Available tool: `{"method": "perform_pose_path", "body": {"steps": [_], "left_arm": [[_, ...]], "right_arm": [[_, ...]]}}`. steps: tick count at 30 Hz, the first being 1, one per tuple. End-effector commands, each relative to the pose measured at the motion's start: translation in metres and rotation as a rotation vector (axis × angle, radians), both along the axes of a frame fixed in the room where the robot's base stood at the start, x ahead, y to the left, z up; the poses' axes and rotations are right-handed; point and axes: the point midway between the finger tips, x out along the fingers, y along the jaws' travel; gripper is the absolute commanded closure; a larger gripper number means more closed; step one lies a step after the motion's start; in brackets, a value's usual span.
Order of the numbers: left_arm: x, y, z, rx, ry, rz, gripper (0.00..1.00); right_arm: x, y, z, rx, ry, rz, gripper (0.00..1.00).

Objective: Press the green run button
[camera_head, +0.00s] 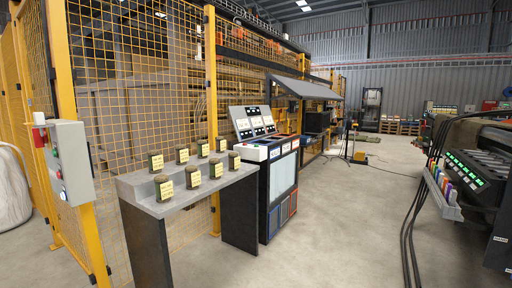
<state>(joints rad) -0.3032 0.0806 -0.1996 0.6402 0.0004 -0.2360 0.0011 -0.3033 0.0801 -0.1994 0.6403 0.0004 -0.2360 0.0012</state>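A grey control box (75,160) is fixed to a yellow fence post at the left. Small buttons run down its narrow left face. A small green button (55,153) appears on that face, though it is seen at a steep angle and is tiny. A pale, lit-looking button (62,196) sits lower down. A red knob (39,137) sticks out at the upper left of the box. Neither of my grippers is in view, and nothing is seen touching the buttons.
A grey bench (150,205) holds several small green rolls with yellow labels. A console (275,180) with tilted screens stands beyond it. Yellow mesh fencing (140,90) runs behind. A dark machine (480,170) with cables stands right. The floor (345,225) between is clear.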

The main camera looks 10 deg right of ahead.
Motion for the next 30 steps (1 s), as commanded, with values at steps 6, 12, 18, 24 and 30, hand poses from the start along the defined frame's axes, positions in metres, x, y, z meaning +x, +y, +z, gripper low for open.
{"method": "perform_pose_path", "body": {"steps": [6, 12, 18, 24, 30], "left_arm": [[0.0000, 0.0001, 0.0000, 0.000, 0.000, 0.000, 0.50], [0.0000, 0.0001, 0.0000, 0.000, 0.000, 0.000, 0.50], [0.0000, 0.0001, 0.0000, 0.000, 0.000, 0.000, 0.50], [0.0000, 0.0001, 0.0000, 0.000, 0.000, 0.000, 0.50], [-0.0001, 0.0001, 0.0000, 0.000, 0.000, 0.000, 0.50]], "right_arm": [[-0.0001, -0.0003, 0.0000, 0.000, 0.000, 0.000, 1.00], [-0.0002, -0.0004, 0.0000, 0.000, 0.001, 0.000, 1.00], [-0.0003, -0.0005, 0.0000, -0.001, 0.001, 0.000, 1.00], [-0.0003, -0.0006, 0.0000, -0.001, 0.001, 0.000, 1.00], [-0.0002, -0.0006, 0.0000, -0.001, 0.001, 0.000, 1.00]]}}
